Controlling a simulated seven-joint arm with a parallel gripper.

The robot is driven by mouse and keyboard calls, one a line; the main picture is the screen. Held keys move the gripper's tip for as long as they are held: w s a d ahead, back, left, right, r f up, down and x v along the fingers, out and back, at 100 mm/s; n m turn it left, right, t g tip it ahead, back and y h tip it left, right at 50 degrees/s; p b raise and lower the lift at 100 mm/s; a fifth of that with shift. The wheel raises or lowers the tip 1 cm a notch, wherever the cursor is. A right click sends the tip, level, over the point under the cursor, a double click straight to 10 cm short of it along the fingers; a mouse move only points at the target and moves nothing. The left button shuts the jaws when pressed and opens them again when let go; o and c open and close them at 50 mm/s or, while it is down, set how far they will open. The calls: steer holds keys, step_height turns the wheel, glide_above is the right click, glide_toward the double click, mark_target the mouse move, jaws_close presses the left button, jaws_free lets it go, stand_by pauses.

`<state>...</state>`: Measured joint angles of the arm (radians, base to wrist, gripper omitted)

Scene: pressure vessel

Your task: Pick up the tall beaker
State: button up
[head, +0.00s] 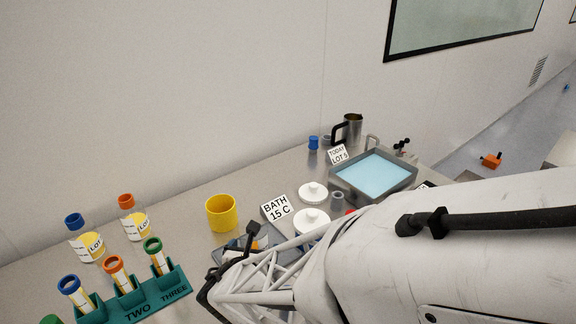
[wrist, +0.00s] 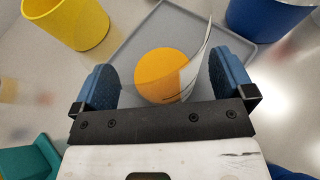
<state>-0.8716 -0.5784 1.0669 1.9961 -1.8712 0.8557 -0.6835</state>
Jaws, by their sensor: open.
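A clear vessel with orange contents (wrist: 165,75) and a curved white label stands on a grey tray (wrist: 140,45) in the wrist view. It appears to be the tall beaker, but its clear wall hardly shows and its height cannot be judged from above. My gripper (wrist: 164,82) is open, with one blue-padded finger on each side of this vessel. Contact with the pads cannot be made out. In the head view my arm hides most of the gripper and the vessel.
A yellow cup (head: 221,213) stands close by, left of the gripper; a blue container (wrist: 268,14) is at the wrist view's upper right. A green tube rack (head: 135,305), two capped bottles (head: 136,224), a water bath (head: 372,174) and a metal jug (head: 352,128) share the bench.

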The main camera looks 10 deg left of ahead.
steer(key=shift+c, duration=0.2)
steer(key=c, duration=0.9)
steer(key=shift+r, duration=0.15)
steer(key=shift+c, duration=0.2)
step_height(320, 180, up, 10)
steer(key=shift+w+h, duration=0.1)
steer(key=shift+h, duration=0.2)
stand_by(0.4)
